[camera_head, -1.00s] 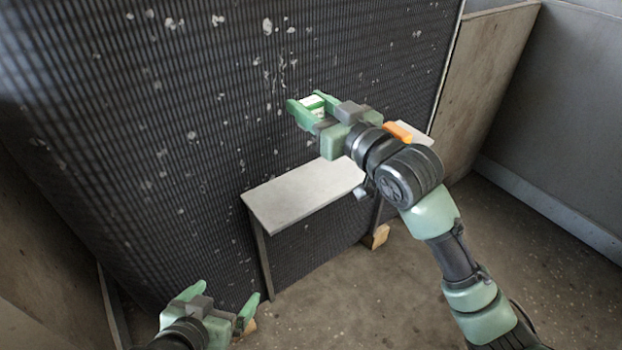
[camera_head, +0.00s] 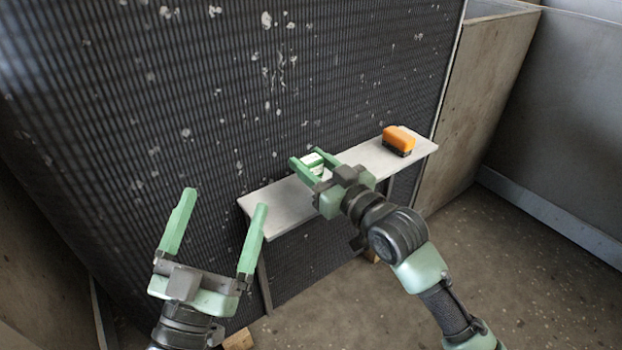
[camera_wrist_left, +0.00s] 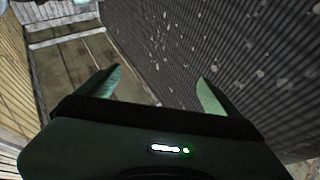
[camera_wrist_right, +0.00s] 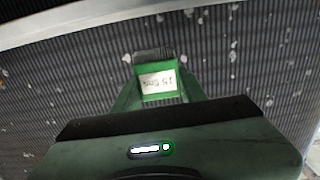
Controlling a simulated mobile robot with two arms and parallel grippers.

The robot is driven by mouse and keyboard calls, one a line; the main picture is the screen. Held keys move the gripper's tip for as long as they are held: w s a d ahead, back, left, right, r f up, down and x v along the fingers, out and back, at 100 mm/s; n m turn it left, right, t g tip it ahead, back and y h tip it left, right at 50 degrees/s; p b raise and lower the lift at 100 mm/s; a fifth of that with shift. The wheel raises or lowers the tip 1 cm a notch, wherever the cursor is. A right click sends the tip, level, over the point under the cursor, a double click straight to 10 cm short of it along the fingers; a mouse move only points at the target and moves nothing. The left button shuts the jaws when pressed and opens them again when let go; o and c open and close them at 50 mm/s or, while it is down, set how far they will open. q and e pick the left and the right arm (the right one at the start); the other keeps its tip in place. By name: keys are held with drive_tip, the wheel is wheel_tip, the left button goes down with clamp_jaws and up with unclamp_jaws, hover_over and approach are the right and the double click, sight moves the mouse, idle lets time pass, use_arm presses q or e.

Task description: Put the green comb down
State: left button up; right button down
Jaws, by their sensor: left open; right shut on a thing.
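The green comb (camera_wrist_right: 156,82) has a white label and fine teeth. In the right wrist view it sits between the fingers of my right gripper (camera_wrist_right: 158,88), which is shut on it. In the head view the comb (camera_head: 313,162) shows at the fingertips of my right gripper (camera_head: 315,168), in front of the dark finned panel and over the pale shelf (camera_head: 278,205). I cannot tell whether it touches the shelf. My left gripper (camera_head: 220,205) is open and empty, left of the shelf. Its fingers also show apart in the left wrist view (camera_wrist_left: 160,85).
An orange brush-like object (camera_head: 398,140) with a dark underside lies on the shelf's right end. The finned panel (camera_head: 240,90) with pale specks stands behind the shelf. A wooden wall (camera_head: 465,110) closes the right side. The shelf's left part is bare.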

use_arm(q)
drive_tip(key=s+r+t+h+b, duration=0.1)
drive_tip(key=s+r+t, duration=0.2)
drive_tip(key=r, duration=0.2)
drive_tip(key=shift+s+a+t, duration=0.2)
drive_tip(key=shift+s+t, duration=0.1)
drive_tip(key=shift+s, duration=0.1)
use_arm(e)
wheel_tip(320, 180, down, 4)
drive_tip(key=shift+r, duration=0.25)
drive_tip(key=shift+f, duration=0.1)
drive_tip(key=c, duration=0.8)
unclamp_jaws()
